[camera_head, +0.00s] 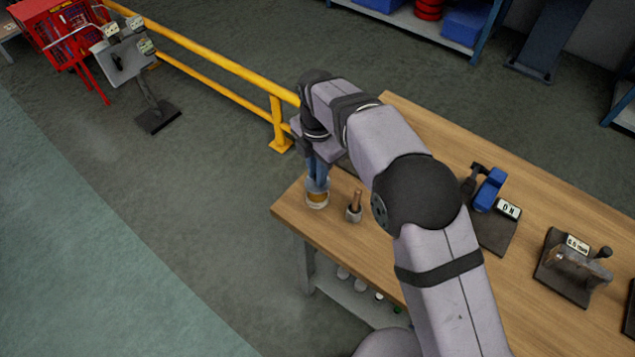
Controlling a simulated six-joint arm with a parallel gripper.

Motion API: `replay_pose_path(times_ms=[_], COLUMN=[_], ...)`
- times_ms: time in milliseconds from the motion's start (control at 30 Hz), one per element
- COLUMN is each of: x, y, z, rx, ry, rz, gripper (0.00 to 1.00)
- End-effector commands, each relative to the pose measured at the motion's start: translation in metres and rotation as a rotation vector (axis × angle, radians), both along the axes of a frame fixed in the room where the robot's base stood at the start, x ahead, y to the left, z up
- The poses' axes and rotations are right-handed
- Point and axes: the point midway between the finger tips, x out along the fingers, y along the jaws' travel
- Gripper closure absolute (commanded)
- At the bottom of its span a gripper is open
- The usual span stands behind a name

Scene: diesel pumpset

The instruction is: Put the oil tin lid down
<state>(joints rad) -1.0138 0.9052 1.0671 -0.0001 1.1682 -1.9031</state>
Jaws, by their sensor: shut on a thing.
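My gripper (317,181) points down at the left end of the wooden bench, with its bluish fingers shut. It is right at the top of a small pale tin with an amber band (317,199), which stands near the bench's left corner. The held thing, which fits the oil tin lid, is mostly hidden by the fingers and too small to make out. I cannot tell whether it touches the tin or is just above it.
A small pot with a wooden handle (354,206) stands just right of the tin. The bench (410,285) has free wood in front. A yellow rail (215,62) runs behind.

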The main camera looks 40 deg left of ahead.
Motion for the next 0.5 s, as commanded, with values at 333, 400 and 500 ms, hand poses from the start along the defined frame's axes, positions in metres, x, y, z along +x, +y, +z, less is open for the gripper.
replay_pose_path(times_ms=[333,400,500], x=[0.0,0.0,0.0], y=[0.0,0.0,0.0], z=[0.047,0.051,0.054], rx=[0.001,0.0,0.0], ry=[0.0,0.0,0.0], rz=[0.0,0.0,0.0], gripper=[1.0,1.0,1.0])
